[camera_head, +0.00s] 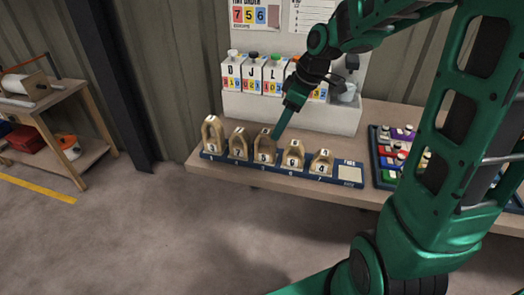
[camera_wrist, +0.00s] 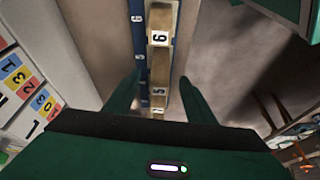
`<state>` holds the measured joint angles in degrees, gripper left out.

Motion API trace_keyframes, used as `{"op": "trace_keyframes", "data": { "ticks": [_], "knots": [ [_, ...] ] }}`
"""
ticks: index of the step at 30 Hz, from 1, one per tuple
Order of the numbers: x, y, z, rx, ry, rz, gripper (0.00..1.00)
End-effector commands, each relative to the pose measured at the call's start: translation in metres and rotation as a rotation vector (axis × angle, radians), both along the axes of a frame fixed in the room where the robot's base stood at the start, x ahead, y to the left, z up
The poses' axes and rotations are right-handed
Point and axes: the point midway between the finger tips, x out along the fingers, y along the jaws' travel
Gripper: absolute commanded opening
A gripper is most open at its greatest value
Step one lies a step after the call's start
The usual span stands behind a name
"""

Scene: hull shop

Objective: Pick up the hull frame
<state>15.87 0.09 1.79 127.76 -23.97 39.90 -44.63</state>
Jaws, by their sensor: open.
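Several tan, arch-shaped hull frames stand upright in a row on a blue rack (camera_head: 230,161) on the workbench. The leftmost hull frame (camera_head: 211,128) is tallest; the middle hull frame (camera_head: 264,143) has a label that looks like 5. The two to its right (camera_head: 293,153) (camera_head: 321,162) are lower. My gripper (camera_head: 279,132) comes down close by the middle frame; contact cannot be told. In the wrist view my gripper (camera_wrist: 161,78) is open and empty, its fingers on either side of the row. A hull frame (camera_wrist: 162,22) with a numbered label and the blue rack (camera_wrist: 137,12) show beyond the fingertips.
Labelled bottles (camera_head: 253,76) stand in a pale holder (camera_head: 290,112) behind the row. A dark tray of coloured pieces (camera_head: 385,178) lies on the bench to the right. A wooden cart (camera_head: 85,160) stands at the far left. The floor in front is clear.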

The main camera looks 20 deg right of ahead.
Motion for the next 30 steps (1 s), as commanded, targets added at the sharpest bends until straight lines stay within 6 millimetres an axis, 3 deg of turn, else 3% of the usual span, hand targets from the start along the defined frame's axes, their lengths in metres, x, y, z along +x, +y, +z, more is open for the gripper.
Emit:
{"op": "trace_keyframes", "data": {
  "ticks": [6, 15, 23, 30],
  "knots": [
    [0.018, 0.019, -0.007, 0.025, -0.039, 0.1, 0.5],
    [0.028, 0.032, -0.045, 0.026, -0.039, 0.102, 0.5],
    [0.031, 0.037, -0.062, 0.025, -0.037, 0.1, 0.5],
    [0.038, 0.048, -0.092, 0.024, -0.038, 0.099, 0.5]
  ]
}}
